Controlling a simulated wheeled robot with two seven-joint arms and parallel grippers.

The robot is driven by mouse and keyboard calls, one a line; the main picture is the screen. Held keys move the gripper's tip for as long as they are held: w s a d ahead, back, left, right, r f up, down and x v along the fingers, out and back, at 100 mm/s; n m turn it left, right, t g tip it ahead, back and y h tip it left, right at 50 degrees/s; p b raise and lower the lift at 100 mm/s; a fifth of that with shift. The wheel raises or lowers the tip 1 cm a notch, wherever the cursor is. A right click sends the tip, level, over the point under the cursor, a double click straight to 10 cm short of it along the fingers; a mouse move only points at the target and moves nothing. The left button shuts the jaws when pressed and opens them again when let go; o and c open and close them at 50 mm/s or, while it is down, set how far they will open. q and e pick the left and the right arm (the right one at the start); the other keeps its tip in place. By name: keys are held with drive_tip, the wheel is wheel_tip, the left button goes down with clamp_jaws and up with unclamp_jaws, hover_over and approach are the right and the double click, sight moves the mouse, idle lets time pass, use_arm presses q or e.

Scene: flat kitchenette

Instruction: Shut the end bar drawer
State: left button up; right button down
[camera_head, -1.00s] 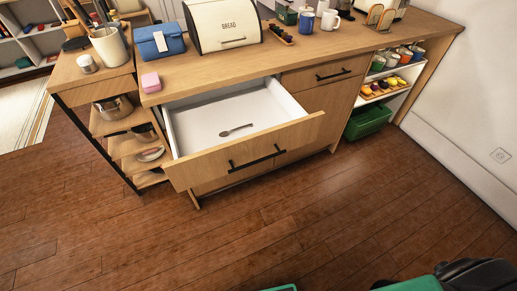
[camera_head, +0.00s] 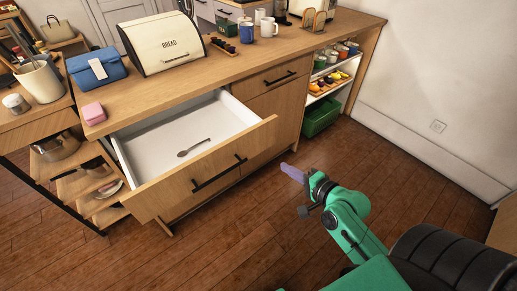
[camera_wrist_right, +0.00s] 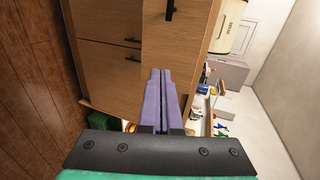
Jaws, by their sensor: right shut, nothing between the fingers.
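The end bar drawer (camera_head: 207,177) is pulled out of the left end of the wooden counter, with a black bar handle (camera_head: 219,174) on its front. A spoon (camera_head: 194,148) lies on its white floor. My right gripper (camera_head: 286,168) is shut and empty, out in front of the counter, to the right of the open drawer and apart from it. In the right wrist view its purple fingers (camera_wrist_right: 159,92) are together, pointing toward the wooden cabinet fronts (camera_wrist_right: 110,70). My left gripper is not in view.
A closed drawer (camera_head: 279,80) sits right of the open one. On the counter stand a bread box (camera_head: 160,45), a blue case (camera_head: 97,69) and a pink block (camera_head: 92,113). A green crate (camera_head: 321,117) is under the open shelves. The floor in front is clear.

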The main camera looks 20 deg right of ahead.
sight(253, 145)
drive_tip(key=x, duration=0.4)
drive_tip(key=r+x, duration=0.1)
drive_tip(key=x, duration=0.8)
drive_tip(key=shift+w+a+r+p, duration=0.2)
drive_tip(key=shift+w+r+p, duration=0.1)
drive_tip(key=shift+p, duration=0.1)
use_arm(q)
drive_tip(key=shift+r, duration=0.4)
use_arm(e)
drive_tip(key=shift+w+a, duration=0.1)
drive_tip(key=shift+w, duration=0.25)
